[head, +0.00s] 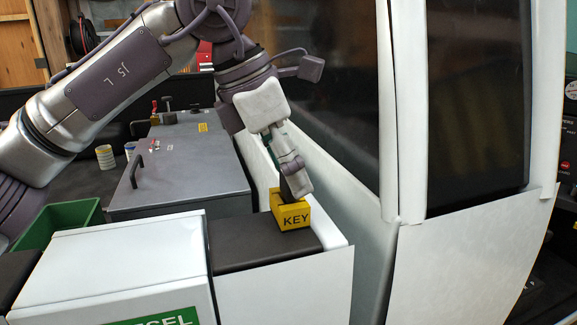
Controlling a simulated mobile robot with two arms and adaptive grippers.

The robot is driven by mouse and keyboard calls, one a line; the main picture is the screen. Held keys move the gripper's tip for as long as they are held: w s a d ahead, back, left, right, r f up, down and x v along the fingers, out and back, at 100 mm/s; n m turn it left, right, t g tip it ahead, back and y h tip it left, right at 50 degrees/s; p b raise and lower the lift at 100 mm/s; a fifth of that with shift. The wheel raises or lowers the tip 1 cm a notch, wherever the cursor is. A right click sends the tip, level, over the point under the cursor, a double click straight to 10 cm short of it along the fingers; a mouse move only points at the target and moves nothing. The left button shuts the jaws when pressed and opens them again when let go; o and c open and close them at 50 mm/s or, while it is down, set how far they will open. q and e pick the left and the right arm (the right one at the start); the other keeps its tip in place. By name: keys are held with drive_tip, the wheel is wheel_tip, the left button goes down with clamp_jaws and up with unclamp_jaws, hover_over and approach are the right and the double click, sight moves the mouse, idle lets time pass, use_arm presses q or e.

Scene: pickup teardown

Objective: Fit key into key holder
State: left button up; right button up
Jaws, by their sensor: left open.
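The yellow key holder (295,216), a small block marked KEY, stands on the dark ledge near the white side panel. My left gripper (291,190) points down right over the holder, with its fingertips at the holder's upper part. It is open. Its fingers overlap the holder's top in the picture, so I cannot tell whether they touch it. I cannot make out a key; it may be hidden by the fingers or inside the holder. My right gripper is not in view.
A grey metal box (178,165) with handles lies left of the holder. A green bin (62,222) and a white cabinet (115,262) with a green label are at lower left. White body panels (468,265) and dark windows (475,100) rise on the right.

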use_arm(q)
drive_tip(key=v, duration=1.2)
